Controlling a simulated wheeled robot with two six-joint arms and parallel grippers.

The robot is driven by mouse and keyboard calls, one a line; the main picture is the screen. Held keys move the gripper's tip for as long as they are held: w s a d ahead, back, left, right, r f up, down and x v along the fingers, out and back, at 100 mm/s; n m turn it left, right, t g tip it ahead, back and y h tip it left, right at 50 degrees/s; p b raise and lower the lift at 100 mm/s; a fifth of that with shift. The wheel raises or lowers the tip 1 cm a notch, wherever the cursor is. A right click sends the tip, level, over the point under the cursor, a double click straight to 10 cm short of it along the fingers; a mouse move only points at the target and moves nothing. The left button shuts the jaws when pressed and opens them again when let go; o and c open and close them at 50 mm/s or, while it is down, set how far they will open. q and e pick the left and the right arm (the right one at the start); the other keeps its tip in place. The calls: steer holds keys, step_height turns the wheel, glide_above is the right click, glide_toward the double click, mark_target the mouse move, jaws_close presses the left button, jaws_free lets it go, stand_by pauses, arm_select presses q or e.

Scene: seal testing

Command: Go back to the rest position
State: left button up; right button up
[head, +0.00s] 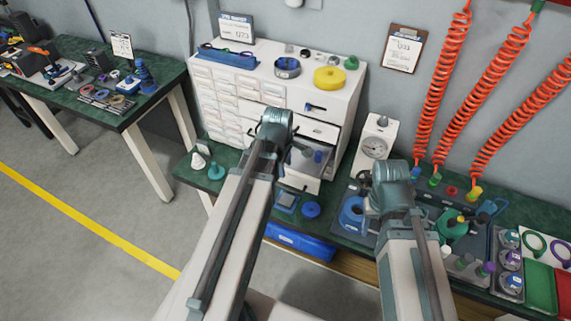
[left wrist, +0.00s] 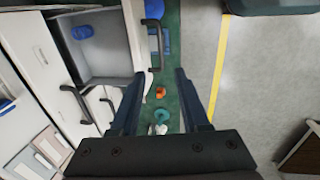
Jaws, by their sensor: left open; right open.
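My left arm reaches up the middle of the head view, and my left gripper (head: 297,150) is by an open drawer (head: 309,170) of the white cabinet. In the left wrist view its two dark fingers (left wrist: 159,73) are apart with nothing between them. The same drawer shows there at the upper left, with a blue part (left wrist: 82,32) in it. My right arm comes in at the lower right, over the bench. My right gripper (head: 370,207) is open, mostly hidden by its own wrist, near a blue round part (head: 352,214).
The white cabinet (head: 220,88) stands on the green bench, with a yellow ring (head: 328,78) on top. Orange coiled hoses (head: 440,85) hang at the right. A blue bin (head: 298,241) is below the bench front. The left floor is open.

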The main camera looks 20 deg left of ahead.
stand_by(0.4)
arm_select(q)
steer(key=s+d+m+g, duration=0.1)
steer(key=s+d+m, duration=0.4)
steer(key=d+m, duration=0.4)
steer(key=s+d+m+g+y, duration=0.1)
steer(key=s+d+m, duration=0.4)
steer(key=d+m, duration=0.4)
steer(key=m, duration=0.3)
steer(key=shift+s+d+f+m, duration=0.15)
steer(key=shift+s+m, duration=0.15)
